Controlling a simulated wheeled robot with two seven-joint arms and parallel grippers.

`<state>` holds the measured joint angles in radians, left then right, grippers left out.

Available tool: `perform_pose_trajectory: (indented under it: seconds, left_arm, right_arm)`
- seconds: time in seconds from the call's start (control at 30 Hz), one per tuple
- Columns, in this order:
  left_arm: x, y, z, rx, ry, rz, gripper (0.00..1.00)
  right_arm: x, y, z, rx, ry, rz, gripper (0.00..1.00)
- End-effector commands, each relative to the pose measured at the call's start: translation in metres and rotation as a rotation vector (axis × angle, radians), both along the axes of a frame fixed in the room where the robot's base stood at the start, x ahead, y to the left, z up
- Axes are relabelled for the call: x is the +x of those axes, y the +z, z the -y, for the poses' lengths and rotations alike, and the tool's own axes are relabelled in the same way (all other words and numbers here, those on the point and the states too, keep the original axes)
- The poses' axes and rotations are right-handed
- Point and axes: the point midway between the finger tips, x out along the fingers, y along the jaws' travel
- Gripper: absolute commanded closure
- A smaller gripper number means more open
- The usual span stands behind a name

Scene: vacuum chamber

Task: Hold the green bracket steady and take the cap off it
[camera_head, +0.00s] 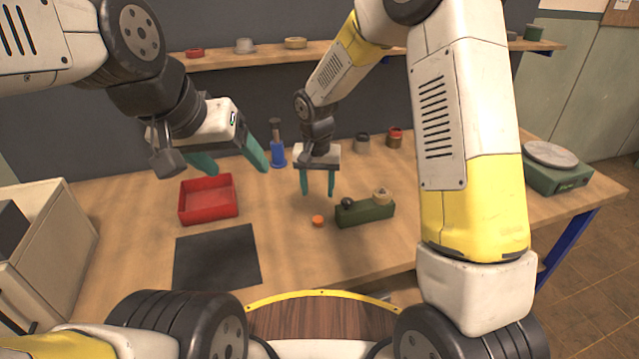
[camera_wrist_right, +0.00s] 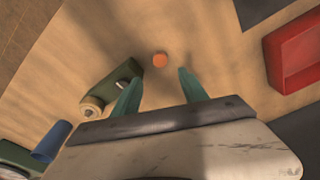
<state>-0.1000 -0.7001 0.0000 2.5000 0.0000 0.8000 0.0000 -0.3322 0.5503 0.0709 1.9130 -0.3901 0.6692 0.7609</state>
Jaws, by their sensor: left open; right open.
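The green bracket (camera_head: 365,214) lies on the table right of centre. It carries a dark round knob (camera_head: 347,203) at its left end and a tan round piece (camera_head: 382,196) at its right end; I cannot tell for sure which is the cap. The bracket also shows in the right wrist view (camera_wrist_right: 103,91), left of the fingers. My right gripper (camera_head: 317,190) is open and empty, pointing down behind and left of the bracket, apart from it. My left gripper (camera_head: 236,167) is open and empty above the back of the red tray.
A small orange disc (camera_head: 318,221) lies left of the bracket. The red tray (camera_head: 208,217) and a dark mat (camera_head: 216,262) lie to the left. A blue stand (camera_head: 278,154) and two jars are at the back. A scale (camera_head: 556,177) is at far right.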

Motion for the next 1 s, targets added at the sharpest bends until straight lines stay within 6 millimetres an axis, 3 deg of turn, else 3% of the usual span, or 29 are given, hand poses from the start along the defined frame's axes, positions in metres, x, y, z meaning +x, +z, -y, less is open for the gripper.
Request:
perform_pose_trajectory:
  seconds: [0.17, 0.27, 0.4, 0.6, 0.8, 1.0]
  left_arm:
    - [0.000, 0.000, 0.000, 0.000, 0.000, 0.000, 0.29]
    - [0.000, 0.000, 0.000, 0.000, 0.000, 0.000, 0.29]
    - [0.000, 0.000, 0.000, 0.000, 0.000, 0.000, 0.29]
    - [0.000, 0.000, 0.000, 0.000, 0.000, 0.000, 0.29]
    - [0.000, 0.000, 0.000, 0.000, 0.000, 0.000, 0.29]
    - [0.000, 0.000, 0.000, 0.000, 0.000, 0.000, 0.29]
  right_arm:
    - [-0.005, 0.029, 0.012, 0.011, 0.003, 0.022, 0.49]
    - [-0.016, 0.065, 0.033, 0.029, 0.007, 0.056, 0.49]
    - [-0.048, 0.122, 0.070, 0.061, 0.024, 0.121, 0.49]
    - [-0.109, 0.182, 0.115, 0.105, 0.053, 0.222, 0.49]
    - [-0.175, 0.214, 0.144, 0.140, 0.090, 0.332, 0.49]
    - [-0.219, 0.222, 0.154, 0.159, 0.124, 0.411, 0.49]
